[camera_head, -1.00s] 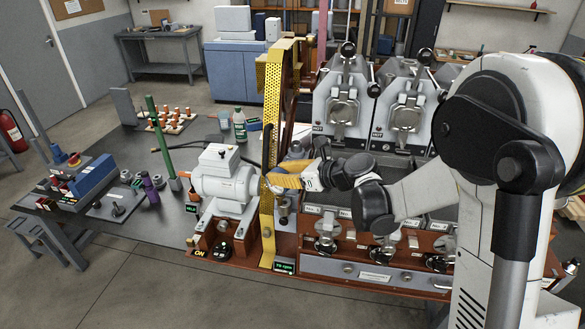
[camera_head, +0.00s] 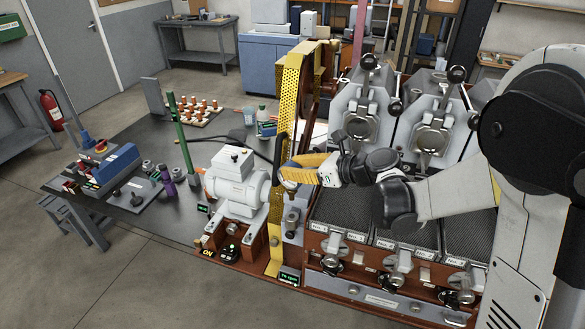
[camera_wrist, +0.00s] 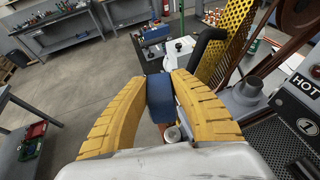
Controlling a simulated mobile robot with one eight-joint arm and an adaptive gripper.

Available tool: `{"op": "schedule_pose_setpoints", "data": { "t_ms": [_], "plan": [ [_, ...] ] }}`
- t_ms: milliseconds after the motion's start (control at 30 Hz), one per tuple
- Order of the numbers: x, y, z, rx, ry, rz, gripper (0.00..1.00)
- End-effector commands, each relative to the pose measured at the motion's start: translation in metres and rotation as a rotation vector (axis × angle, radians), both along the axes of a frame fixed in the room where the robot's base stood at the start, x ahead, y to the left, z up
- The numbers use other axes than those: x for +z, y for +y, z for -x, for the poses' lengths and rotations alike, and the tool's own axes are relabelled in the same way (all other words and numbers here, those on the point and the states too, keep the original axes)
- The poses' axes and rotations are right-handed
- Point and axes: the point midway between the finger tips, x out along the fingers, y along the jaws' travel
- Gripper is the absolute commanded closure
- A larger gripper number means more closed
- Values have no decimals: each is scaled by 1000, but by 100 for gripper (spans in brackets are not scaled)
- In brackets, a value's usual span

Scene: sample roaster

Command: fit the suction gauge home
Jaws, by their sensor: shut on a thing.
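My gripper (camera_head: 292,173) is at the yellow perforated guard (camera_head: 289,90), beside the white motor (camera_head: 237,183), with its yellow fingers pointing left. In the wrist view my gripper (camera_wrist: 166,78) has its curved fingers closed in around a dark blue piece (camera_wrist: 160,98). I take the held thing to be the suction gauge; a small pale and dark rounded part shows at the fingertips in the head view. Its dial and any socket for it are hidden or too small to tell. A round silvery piece (camera_wrist: 172,134) shows below the blue piece.
Two roaster units (camera_head: 361,120) stand right of the guard, above dark mesh trays (camera_head: 345,205). A dark table (camera_head: 140,232) at left carries a blue vise-like device (camera_head: 118,165) and a green post (camera_head: 182,140). Open floor lies in front.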

Motion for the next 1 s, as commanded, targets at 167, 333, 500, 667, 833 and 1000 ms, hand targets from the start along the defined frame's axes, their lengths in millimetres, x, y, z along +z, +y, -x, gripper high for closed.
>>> {"op": "schedule_pose_setpoints", "data": {
  "t_ms": [167,333,500,667,833,1000],
  "plan": [
    [-17,0,0,0,0,0,100],
    [-35,0,0,0,0,0,100],
    [-51,0,0,0,0,0,100],
    [-57,0,0,0,0,0,100],
    [-57,0,0,0,0,0,100],
    [-57,0,0,0,0,0,100]
  ]
}}
